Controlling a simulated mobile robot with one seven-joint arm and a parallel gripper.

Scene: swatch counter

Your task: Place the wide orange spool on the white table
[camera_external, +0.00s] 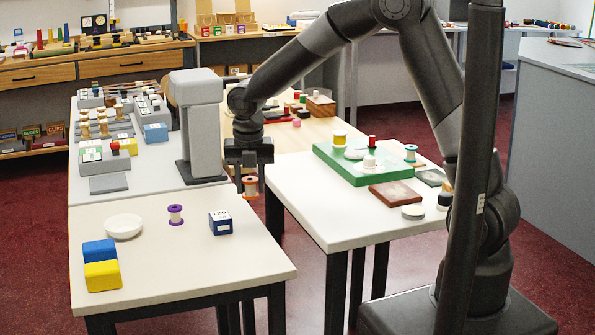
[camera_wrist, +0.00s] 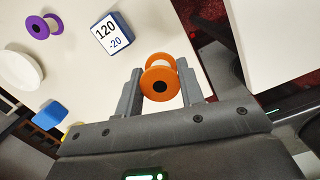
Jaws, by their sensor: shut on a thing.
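The wide orange spool (camera_external: 250,187) has orange flanges and a pale core. My gripper (camera_external: 250,180) points down and is shut on it, near the back right corner of the front left table. In the wrist view the orange spool (camera_wrist: 160,84) sits between the two fingers of my gripper (camera_wrist: 160,88), with one flange facing the camera. A white-topped table (camera_external: 315,220) stands to the right of the gripper. The front left table (camera_external: 185,265) has an off-white top. I cannot tell the spool's exact height.
The front left table holds a purple spool (camera_external: 176,214), a white dish (camera_external: 124,226), a blue box marked 120 (camera_external: 220,222) and blue and yellow blocks (camera_external: 101,265). The right table holds a green board (camera_external: 340,165) with spools and a brown tile (camera_external: 395,195); its front left is clear.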

